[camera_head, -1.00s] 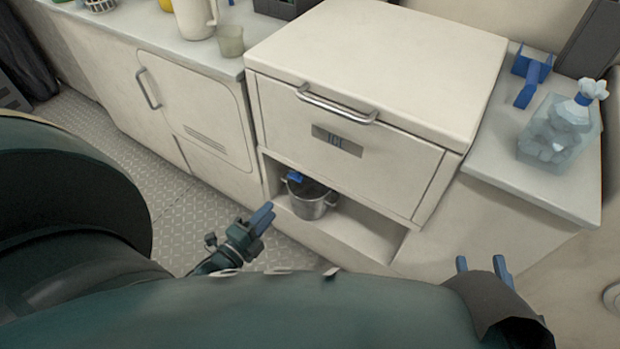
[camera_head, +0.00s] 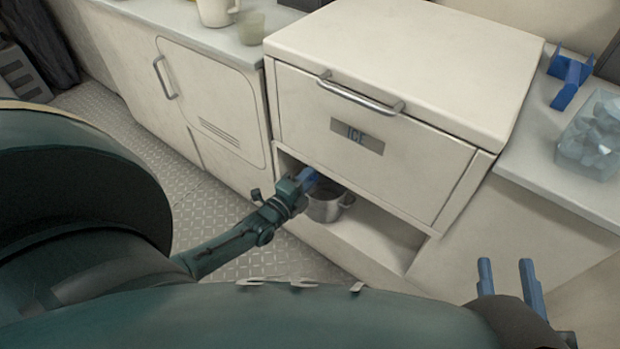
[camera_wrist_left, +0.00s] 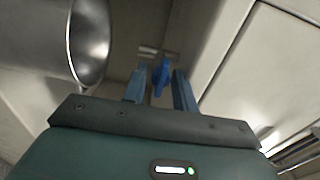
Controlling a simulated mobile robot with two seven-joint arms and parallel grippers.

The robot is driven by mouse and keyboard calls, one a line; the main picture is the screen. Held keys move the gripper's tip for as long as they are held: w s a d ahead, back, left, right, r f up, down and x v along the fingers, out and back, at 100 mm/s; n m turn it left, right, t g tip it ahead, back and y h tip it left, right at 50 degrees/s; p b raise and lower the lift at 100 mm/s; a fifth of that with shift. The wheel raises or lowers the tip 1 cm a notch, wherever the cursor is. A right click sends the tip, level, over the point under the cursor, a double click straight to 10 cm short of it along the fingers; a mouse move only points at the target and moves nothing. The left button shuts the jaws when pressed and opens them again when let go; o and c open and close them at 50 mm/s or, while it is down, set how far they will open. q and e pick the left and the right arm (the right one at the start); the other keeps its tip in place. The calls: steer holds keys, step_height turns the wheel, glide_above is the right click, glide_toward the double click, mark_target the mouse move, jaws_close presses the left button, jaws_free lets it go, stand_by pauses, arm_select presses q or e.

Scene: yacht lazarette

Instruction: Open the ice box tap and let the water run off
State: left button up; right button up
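The white ice box (camera_head: 375,150) has an ICE label and a closed front drawer with a metal handle. Its blue tap (camera_wrist_left: 161,72) shows in the left wrist view, under the box in the open recess. My left gripper (camera_head: 308,178) reaches into the recess; its fingers are open (camera_wrist_left: 160,92), with the tap handle between or just beyond the tips and gaps beside it. A metal pot (camera_head: 325,204) stands in the recess; it also shows in the left wrist view (camera_wrist_left: 88,45). The tap is hidden in the head view. My right gripper (camera_head: 507,268) is open and empty at the lower right.
The recess edges and pot are close around my left gripper. A blue bracket (camera_head: 571,80) and a bag of ice (camera_head: 592,140) are on the right counter. A cup (camera_head: 251,28) and a jug (camera_head: 214,12) stand on the left counter. The floor (camera_head: 205,215) is clear.

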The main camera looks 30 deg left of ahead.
arm_select(q)
steer(key=shift+w, duration=0.15)
steer(key=shift+c, duration=0.5)
jaws_close()
